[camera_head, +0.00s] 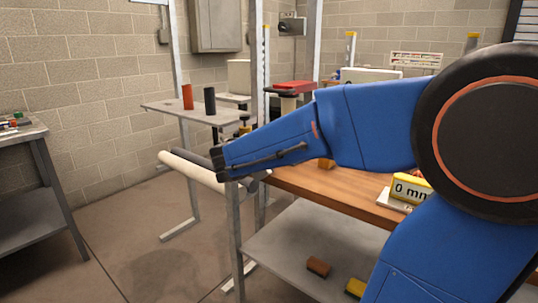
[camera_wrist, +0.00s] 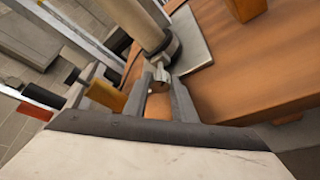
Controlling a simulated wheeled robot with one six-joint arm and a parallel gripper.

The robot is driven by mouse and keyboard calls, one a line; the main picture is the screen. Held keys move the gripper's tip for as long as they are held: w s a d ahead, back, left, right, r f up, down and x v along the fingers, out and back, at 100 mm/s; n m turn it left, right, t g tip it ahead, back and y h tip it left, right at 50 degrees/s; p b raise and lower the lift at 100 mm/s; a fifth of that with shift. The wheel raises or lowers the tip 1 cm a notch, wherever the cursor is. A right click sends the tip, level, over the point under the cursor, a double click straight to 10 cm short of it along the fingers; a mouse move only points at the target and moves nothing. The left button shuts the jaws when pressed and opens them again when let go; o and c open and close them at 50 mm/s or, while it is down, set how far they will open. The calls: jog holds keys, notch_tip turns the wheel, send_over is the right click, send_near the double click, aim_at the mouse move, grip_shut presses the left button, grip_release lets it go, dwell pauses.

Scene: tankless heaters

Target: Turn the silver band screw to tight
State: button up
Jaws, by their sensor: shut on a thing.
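In the wrist view, the silver band screw (camera_wrist: 160,72) is a small metal piece at the side of a dark band (camera_wrist: 166,50) around a pale upright pipe (camera_wrist: 142,20). My gripper (camera_wrist: 160,83) is shut on the screw, with one grey finger on each side of it. The fingers partly hide the screw, and I cannot read how tight it is. In the head view, my blue arm covers this spot, so the screw and fingertips are not visible there.
A wooden bench top (camera_head: 345,193) lies beside and behind my arm, with a yellow "0 mm" gauge (camera_head: 410,187) on it. Pale and dark pipes (camera_head: 185,170) stick out at its left. A grey shelf with red (camera_head: 187,97) and black (camera_head: 209,101) cylinders stands behind. Floor at left is clear.

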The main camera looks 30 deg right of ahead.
dwell(0.5)
jog(key=o, duration=1)
jog(key=shift+o, duration=0.2)
